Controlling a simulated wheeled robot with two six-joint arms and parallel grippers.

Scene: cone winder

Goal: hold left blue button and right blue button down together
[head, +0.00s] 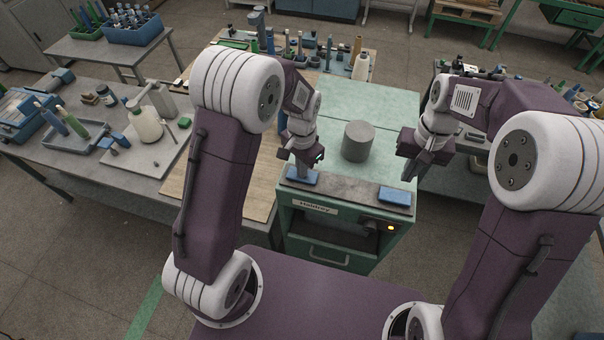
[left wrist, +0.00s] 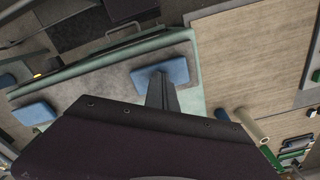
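The left blue button (head: 303,176) and the right blue button (head: 394,196) sit at the two ends of a grey panel on the green machine (head: 345,225). My left gripper (head: 302,168) is shut and empty, with its tips at the left blue button. In the left wrist view the tips (left wrist: 161,92) overlap that button (left wrist: 180,69); I cannot tell whether it is pressed. The right blue button (left wrist: 35,113) is uncovered there. My right gripper (head: 409,173) looks shut and empty. Its tip is above and slightly right of the right blue button, apart from it.
A grey cylinder (head: 358,141) stands on the machine top behind the panel, between my grippers. A small yellow light (head: 390,228) is lit on the machine's front. A cluttered workbench (head: 105,170) is at the left. The panel between the two buttons is clear.

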